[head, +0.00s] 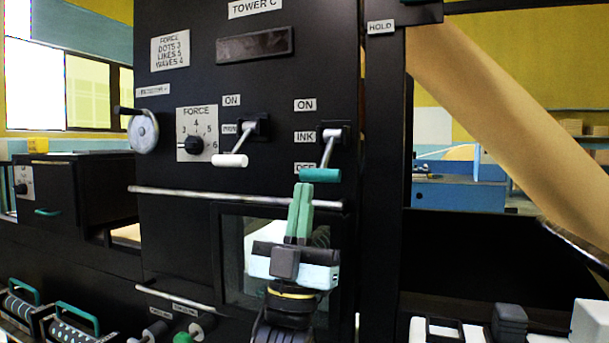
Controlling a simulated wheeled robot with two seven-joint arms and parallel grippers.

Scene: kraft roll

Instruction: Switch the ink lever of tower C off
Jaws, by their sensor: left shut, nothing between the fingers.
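Tower C (185,85) is a tall black panel with its name label (254,8) at the top. The ink lever (330,152) sits at the right of the panel, beside the ON, INK and OFF labels. It has a metal arm and a green handle (320,175), which hangs low and partly covers the OFF label (304,167). My left gripper (301,186) points up just below the green handle, its green fingers shut and empty. The fingertips are close to the handle; I cannot tell whether they touch. My right gripper is not in view.
A second lever with a white handle (231,160) is left of the ink lever. A force dial (194,145) and a crank wheel (143,132) are further left. A metal bar (170,193) crosses the panel behind my gripper. A kraft paper web (500,110) slopes down at right.

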